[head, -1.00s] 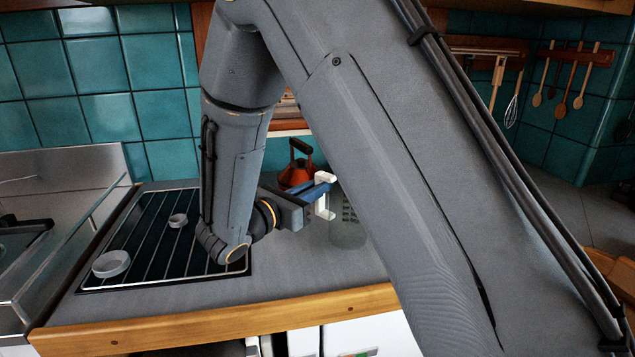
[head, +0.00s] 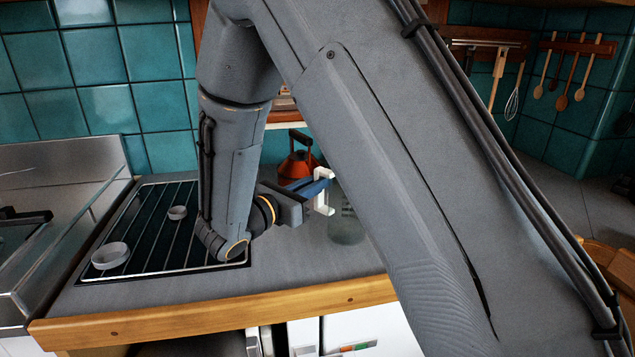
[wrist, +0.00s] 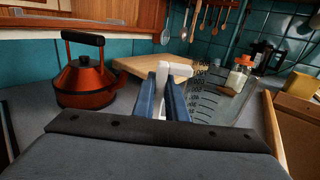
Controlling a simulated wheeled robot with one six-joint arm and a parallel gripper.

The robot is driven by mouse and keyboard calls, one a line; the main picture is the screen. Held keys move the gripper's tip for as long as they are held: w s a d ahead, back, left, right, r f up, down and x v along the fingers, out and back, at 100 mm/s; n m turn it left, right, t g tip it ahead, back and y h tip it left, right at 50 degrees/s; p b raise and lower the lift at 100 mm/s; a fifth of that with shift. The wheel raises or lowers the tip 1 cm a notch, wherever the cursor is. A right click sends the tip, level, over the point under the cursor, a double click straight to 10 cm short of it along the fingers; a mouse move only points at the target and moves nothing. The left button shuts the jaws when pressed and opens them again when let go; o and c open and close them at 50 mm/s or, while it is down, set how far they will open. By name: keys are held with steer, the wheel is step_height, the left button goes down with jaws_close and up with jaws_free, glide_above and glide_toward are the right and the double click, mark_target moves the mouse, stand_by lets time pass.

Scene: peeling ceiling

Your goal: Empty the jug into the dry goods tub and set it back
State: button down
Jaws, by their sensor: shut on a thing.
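The jug (head: 347,222) is clear with measuring marks and a white handle. In the head view it looks upright over the counter, partly hidden behind my arm. In the wrist view its clear wall (wrist: 212,104) stands just beyond my fingers. My gripper (head: 326,180) has blue fingers, shut on the white handle; they also show in the wrist view (wrist: 162,92). I cannot tell whether the jug touches the counter or what is in it. I cannot make out the dry goods tub for certain.
An orange kettle (wrist: 86,82) stands close on the left in the wrist view. A wooden board (wrist: 140,66) and a red-lidded jar (wrist: 238,72) are beyond. A yellowish box (wrist: 298,84) is at the right. Two small white dishes (head: 110,255) sit on the hob.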

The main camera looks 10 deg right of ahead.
steer(key=shift+f+b, duration=0.3)
steer(key=shift+f, duration=0.4)
steer(key=c, duration=1.7)
jaws_free()
steer(key=p+v, duration=0.2)
steer(key=v, duration=0.7)
steer(key=shift+s, duration=0.1)
